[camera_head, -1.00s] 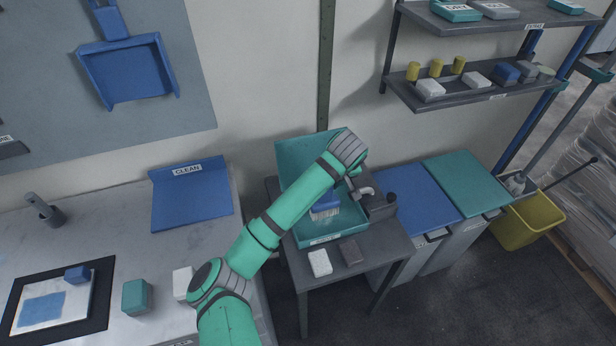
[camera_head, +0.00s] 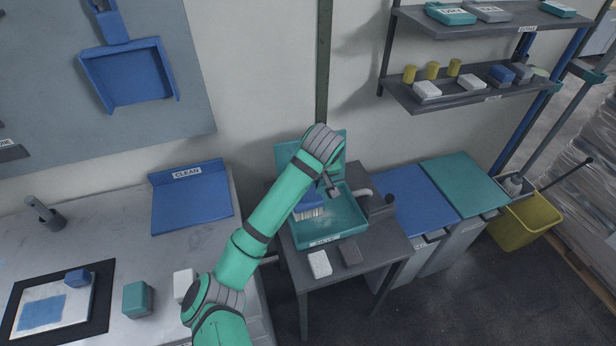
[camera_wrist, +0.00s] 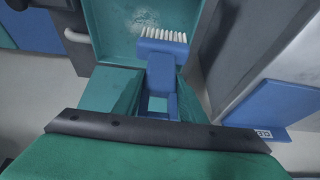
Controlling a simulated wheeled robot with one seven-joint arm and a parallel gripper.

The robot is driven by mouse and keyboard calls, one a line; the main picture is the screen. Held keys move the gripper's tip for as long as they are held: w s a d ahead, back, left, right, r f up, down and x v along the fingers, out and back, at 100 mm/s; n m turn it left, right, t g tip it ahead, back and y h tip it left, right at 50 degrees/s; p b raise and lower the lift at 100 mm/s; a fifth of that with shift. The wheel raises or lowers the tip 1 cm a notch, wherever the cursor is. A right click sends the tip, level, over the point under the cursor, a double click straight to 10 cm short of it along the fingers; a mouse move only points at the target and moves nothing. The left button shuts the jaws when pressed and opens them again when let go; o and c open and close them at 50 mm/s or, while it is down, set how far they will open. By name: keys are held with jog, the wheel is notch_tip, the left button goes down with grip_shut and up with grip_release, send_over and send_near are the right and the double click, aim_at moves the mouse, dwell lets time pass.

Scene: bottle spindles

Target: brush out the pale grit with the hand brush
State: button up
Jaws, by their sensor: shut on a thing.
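The hand brush is blue with a row of white bristles. Its head (camera_head: 308,207) hangs over the left part of the teal tray (camera_head: 362,218), bristles down; I cannot tell whether they touch the tray floor. In the wrist view my gripper (camera_wrist: 160,82) is shut on the handle of the brush (camera_wrist: 163,65), which lies between its two teal fingers. In the head view my arm hides most of the gripper. A faint pale speckled patch, the pale grit (camera_wrist: 143,17), shows on the teal surface beyond the bristles in the wrist view.
The tray stands on a small dark table with a white block (camera_head: 319,263) and a dark block (camera_head: 350,254) at its front. A grey spout (camera_head: 363,194) is at the tray's right. Blue (camera_head: 417,200) and teal (camera_head: 465,184) lidded bins stand further right.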

jog(key=shift+w+d+r, duration=0.1)
jog(key=shift+w+r, duration=0.1)
jog(key=shift+r, duration=1.05)
jog(key=shift+s+d+r, duration=0.2)
jog(key=shift+d+r, duration=0.1)
jog(key=shift+r, duration=0.35)
jog(key=shift+a+r, duration=0.3)
jog(key=shift+a, duration=0.3)
jog(key=shift+d, duration=0.1)
jog(key=shift+d, duration=0.2)
